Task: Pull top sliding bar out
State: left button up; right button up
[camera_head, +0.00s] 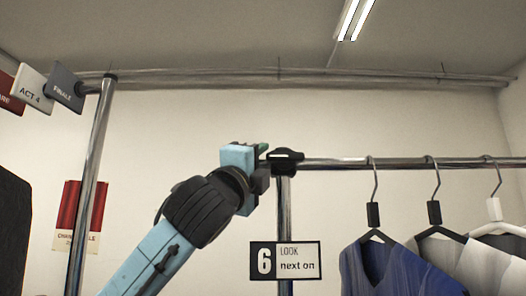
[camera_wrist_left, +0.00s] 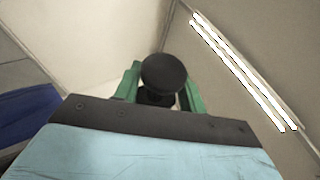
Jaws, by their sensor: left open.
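The sliding bar (camera_head: 330,163) is a chrome rail running right from a post, with a black end piece (camera_head: 286,155) at its left end. My left gripper (camera_head: 264,152) is just left of that end piece, at about its height. In the left wrist view a round black knob (camera_wrist_left: 164,74) shows between the green fingers of my left gripper (camera_wrist_left: 162,92). The fingers are open on either side of it; I cannot tell whether they touch it. My left gripper partly hides the bar's end. My right gripper is not in view.
Clothes on hangers, including a blue garment (camera_head: 395,272), hang from the bar at right. A sign reading "6 LOOK next on" (camera_head: 285,261) hangs below the bar's end. Another chrome post (camera_head: 90,190) with tags stands at left.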

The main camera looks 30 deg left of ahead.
pick_arm(q)
jog(key=shift+x, duration=0.8)
jog(key=shift+c, duration=0.4)
jog(key=c, duration=0.7)
grip_shut()
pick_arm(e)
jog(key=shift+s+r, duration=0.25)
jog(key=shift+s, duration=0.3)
